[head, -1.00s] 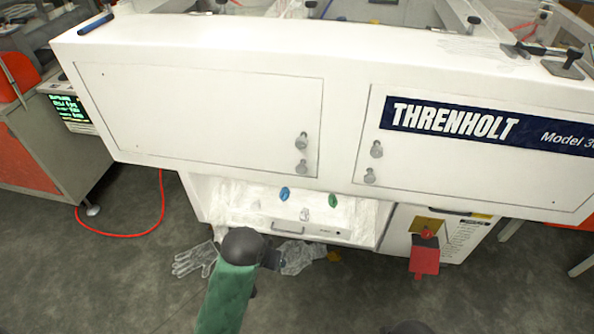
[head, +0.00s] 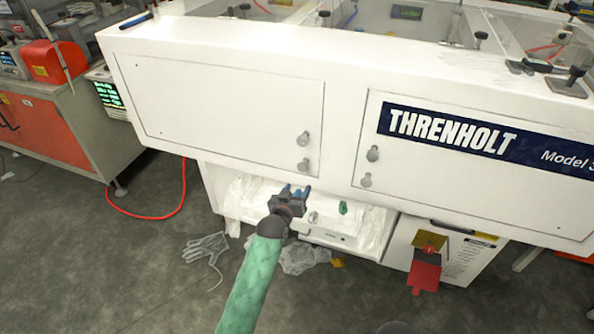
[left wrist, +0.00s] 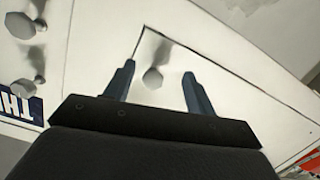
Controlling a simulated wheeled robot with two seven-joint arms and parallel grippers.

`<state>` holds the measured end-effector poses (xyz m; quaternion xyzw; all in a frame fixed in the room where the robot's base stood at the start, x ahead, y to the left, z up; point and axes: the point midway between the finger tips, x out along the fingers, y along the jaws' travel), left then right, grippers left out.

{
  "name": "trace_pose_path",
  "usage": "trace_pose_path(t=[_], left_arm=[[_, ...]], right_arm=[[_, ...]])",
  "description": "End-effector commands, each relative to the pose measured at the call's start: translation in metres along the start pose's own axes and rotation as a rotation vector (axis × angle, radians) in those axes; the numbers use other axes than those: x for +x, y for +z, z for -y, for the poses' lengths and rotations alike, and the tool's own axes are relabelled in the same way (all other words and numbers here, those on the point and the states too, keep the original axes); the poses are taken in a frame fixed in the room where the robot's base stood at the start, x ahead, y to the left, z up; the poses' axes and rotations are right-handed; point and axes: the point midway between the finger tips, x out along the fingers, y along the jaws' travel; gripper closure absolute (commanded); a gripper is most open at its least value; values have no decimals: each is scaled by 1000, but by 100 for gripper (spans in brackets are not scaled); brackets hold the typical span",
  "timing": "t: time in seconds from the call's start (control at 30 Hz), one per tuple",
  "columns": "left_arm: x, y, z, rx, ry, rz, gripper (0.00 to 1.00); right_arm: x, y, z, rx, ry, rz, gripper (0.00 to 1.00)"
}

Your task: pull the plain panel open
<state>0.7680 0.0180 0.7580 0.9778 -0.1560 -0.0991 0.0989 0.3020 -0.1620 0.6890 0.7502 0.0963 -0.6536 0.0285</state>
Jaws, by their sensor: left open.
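The plain panel (head: 220,105) is the white left-hand door on the front of the machine, and it looks shut. Two grey knobs, an upper (head: 303,138) and a lower one (head: 303,165), stand near its right edge. My left gripper (head: 294,189) is open and empty, just below the lower knob in the head view. In the left wrist view a knob (left wrist: 153,78) near the panel corner shows between the two spread fingers (left wrist: 158,85), apart from both. My right gripper is not in view.
The labelled panel (head: 470,180) with its own knobs is to the right. Below the doors are a green piece (head: 343,207) and crumpled clear film (head: 375,225). A red hose (head: 160,215) runs at left.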

Motion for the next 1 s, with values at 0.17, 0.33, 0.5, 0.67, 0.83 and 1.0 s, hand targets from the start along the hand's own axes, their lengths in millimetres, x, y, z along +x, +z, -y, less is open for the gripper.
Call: trace_pose_path(t=[0.17, 0.33, 0.5, 0.67, 0.83, 1.0], left_arm=[[-2, -27, -3, -20, 15, -137, 45], [2, -34, -4, -31, 19, -167, 45], [20, -39, -4, -31, 20, -167, 45], [44, -43, -5, -32, 19, -166, 45], [63, -45, -5, -31, 19, -165, 45], [72, -45, -4, -31, 19, -164, 45]], right_arm=[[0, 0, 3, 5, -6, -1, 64], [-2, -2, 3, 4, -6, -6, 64], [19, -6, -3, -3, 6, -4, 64], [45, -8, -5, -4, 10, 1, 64], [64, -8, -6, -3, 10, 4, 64], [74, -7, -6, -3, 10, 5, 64]])
